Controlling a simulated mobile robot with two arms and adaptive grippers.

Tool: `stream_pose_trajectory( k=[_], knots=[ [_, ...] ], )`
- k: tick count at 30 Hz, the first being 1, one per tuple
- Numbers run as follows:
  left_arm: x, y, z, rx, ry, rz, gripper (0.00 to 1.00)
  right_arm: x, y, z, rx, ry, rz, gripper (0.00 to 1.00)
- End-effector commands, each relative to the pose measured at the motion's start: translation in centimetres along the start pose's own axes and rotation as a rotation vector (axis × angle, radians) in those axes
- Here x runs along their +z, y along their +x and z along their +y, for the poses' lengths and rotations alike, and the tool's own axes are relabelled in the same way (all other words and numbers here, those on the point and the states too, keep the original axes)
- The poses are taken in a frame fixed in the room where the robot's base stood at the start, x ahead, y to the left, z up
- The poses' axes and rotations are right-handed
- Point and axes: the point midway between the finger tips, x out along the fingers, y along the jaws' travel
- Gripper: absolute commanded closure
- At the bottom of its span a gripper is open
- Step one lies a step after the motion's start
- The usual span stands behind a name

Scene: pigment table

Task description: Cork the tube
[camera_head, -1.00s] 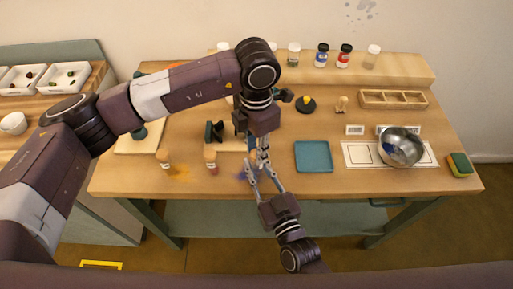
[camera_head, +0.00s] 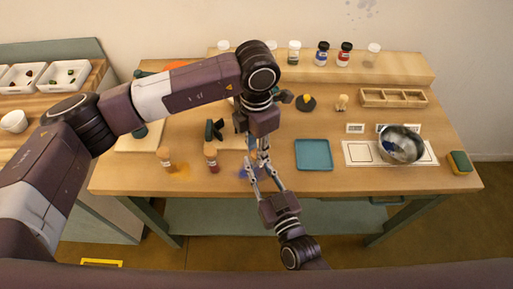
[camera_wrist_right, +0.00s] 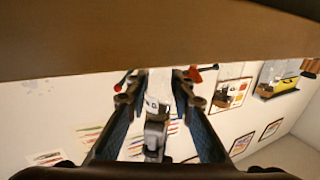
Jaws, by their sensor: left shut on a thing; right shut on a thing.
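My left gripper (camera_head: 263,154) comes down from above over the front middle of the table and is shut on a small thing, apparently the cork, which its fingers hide. My right gripper (camera_head: 264,178) reaches up from the front edge, just below the left one. It is shut on a pale, narrow thing, apparently the tube (camera_wrist_right: 157,88), which shows between its fingers in the right wrist view. The two grippers' tips are very close together. I cannot tell whether cork and tube touch.
Two corked tubes stand to the left, one by orange pigment (camera_head: 166,158) and one by red (camera_head: 211,158). A blue tray (camera_head: 314,155) and a metal bowl (camera_head: 400,145) lie to the right. Jars (camera_head: 322,54) line the back shelf. A sponge (camera_head: 459,163) sits at the right edge.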

Motion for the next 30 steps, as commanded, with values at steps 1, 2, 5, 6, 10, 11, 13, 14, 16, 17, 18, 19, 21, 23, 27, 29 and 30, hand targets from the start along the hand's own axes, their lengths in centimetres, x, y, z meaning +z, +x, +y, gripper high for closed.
stream_pose_trajectory(
  k=[1, 2, 5, 6, 10, 11, 13, 14, 16, 17, 18, 19, 21, 23, 27, 29, 30],
  knots=[
    [-0.3, 0.8, 0.0, -0.001, -0.003, 0.010, 0.83, -0.2, 0.0, -0.2, -0.003, -0.001, 0.007, 1.00],
    [-0.3, 0.9, 0.0, -0.001, -0.003, 0.011, 0.83, -0.2, 0.0, -0.2, -0.003, -0.001, 0.007, 1.00],
    [-0.3, 0.9, 0.0, -0.002, -0.004, 0.012, 0.82, -0.2, 0.0, -0.3, -0.003, -0.001, 0.008, 1.00],
    [-0.3, 0.9, 0.0, -0.002, -0.004, 0.012, 0.81, -0.2, 0.0, -0.3, -0.003, -0.001, 0.009, 1.00],
    [-0.3, 1.0, 0.0, -0.002, -0.005, 0.012, 0.70, -0.3, 0.0, -0.3, -0.003, -0.001, 0.010, 1.00],
    [-0.3, 1.0, 0.0, -0.002, -0.005, 0.012, 0.67, -0.3, 0.0, -0.3, -0.003, -0.001, 0.010, 1.00],
    [-0.3, 0.9, 0.0, -0.002, -0.004, 0.012, 0.59, -0.3, 0.0, -0.3, -0.003, -0.001, 0.010, 1.00],
    [-0.3, 0.9, 0.0, -0.001, -0.004, 0.012, 0.56, -0.3, 0.0, -0.3, -0.003, -0.001, 0.010, 1.00],
    [-0.3, 0.8, 0.0, -0.001, -0.004, 0.011, 0.51, -0.3, 0.0, -0.3, -0.003, -0.001, 0.009, 1.00],
    [-0.3, 0.8, 0.0, -0.001, -0.003, 0.010, 0.51, -0.3, 0.0, -0.2, -0.002, 0.000, 0.009, 1.00],
    [-0.3, 0.7, 0.0, -0.001, -0.003, 0.009, 0.51, -0.2, 0.0, -0.2, -0.002, 0.000, 0.008, 1.00],
    [-0.3, 0.7, 0.0, -0.001, -0.003, 0.009, 0.51, -0.2, 0.0, -0.2, -0.002, 0.000, 0.008, 1.00],
    [-0.2, 0.6, 0.0, -0.001, -0.003, 0.008, 0.51, -0.2, 0.0, -0.2, -0.002, 0.000, 0.007, 1.00],
    [-0.2, 0.5, 0.0, -0.001, -0.002, 0.007, 0.51, -0.2, 0.0, -0.2, -0.002, 0.000, 0.006, 1.00],
    [-0.1, -0.5, 0.0, -0.001, -0.002, 0.004, 0.51, -0.2, 0.0, -0.1, -0.002, 0.000, 0.005, 1.00],
    [-0.1, -1.4, 0.1, 0.001, -0.003, 0.004, 0.51, -0.2, 0.0, -0.1, -0.002, 0.000, 0.005, 1.00],
    [-0.1, -2.1, 0.1, 0.001, -0.003, 0.003, 0.51, -0.1, 0.0, -0.1, -0.001, -0.001, 0.005, 1.00]
  ],
)
